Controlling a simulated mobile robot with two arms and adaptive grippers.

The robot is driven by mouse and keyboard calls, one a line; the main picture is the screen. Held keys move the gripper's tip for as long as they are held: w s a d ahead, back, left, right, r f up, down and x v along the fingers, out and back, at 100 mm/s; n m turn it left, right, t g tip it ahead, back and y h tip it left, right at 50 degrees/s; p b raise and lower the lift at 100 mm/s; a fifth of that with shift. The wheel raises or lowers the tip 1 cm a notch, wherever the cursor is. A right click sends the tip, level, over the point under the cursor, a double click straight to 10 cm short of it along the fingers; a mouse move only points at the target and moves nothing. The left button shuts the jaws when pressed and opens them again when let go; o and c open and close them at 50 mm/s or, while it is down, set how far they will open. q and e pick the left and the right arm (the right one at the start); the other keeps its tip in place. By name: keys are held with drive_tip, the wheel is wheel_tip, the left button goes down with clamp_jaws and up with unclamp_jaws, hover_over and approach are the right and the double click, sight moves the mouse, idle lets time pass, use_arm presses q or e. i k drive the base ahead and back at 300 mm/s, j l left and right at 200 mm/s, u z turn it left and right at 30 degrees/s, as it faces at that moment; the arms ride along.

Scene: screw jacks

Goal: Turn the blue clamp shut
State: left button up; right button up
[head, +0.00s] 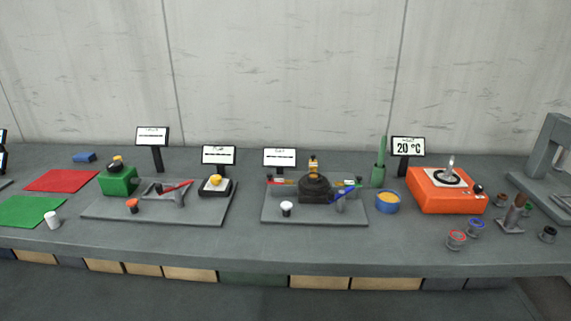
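A blue bar (344,193), which looks like the handle of the blue clamp, sits atop a short grey post (341,206) at the right of the right grey base plate (300,217). The bar slants up to the right. A dark domed piece (315,190) with a yellow-banded top stands just left of it and may hide part of the clamp. Whether the clamp is open or shut is too small to tell. Neither of my grippers shows in the head view.
A left base plate (150,214) carries a similar post with a red bar (178,187). A white-topped knob (287,208) stands at the right plate's front. A blue bowl (387,203) and orange device (445,195) stand further right. The table's front strip is mostly clear.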

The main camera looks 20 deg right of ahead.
sight(332, 197)
drive_tip(key=z, duration=1.2)
drive_tip(key=i+j+z, duration=0.15)
drive_tip(key=i+z, duration=0.15)
drive_tip(key=i, duration=0.45)
